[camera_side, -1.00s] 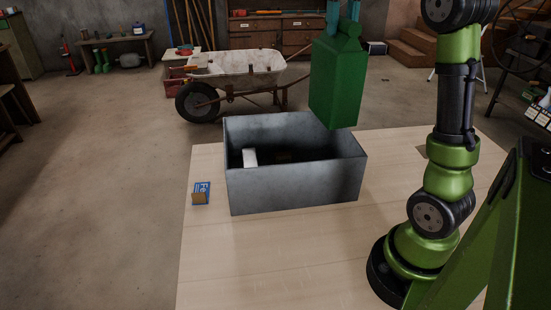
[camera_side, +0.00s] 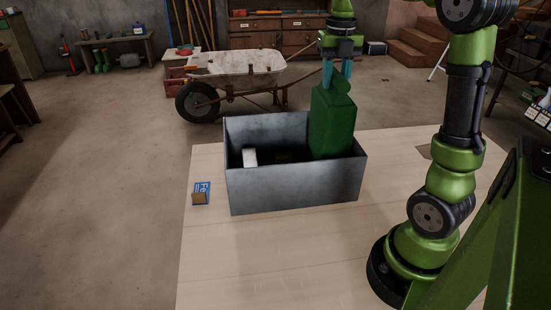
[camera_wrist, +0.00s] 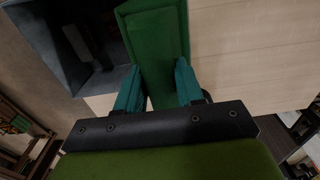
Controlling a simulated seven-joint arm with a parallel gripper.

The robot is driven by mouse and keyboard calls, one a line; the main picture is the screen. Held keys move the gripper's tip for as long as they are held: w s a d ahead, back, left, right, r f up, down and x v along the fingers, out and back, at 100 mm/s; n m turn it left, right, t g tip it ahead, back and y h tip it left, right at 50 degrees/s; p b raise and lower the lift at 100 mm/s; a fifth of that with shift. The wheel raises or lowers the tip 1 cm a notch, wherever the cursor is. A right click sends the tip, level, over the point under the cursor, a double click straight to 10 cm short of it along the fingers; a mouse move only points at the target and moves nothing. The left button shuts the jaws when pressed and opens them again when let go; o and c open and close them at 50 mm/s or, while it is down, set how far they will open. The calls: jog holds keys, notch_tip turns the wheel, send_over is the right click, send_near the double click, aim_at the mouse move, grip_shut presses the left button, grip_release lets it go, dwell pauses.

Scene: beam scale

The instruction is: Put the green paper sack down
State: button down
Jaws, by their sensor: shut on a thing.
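The green paper sack (camera_side: 332,122) hangs upright under my gripper (camera_side: 337,74) in the side view. My gripper is shut on the top of the sack, with a teal finger on each side.
A white object (camera_side: 250,157) is inside the box at the left, near a dark, unclear shape. A blue and brown card (camera_side: 202,192) lies left of the box on the pale tabletop (camera_side: 270,255). The tabletop in front is clear. A wheelbarrow (camera_side: 238,66) stands behind.

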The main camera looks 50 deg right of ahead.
aim_at(333, 98)
jog(key=shift+f, duration=2.8)
jog(key=c, duration=0.7)
grip_release()
jog(key=shift+f, duration=0.15)
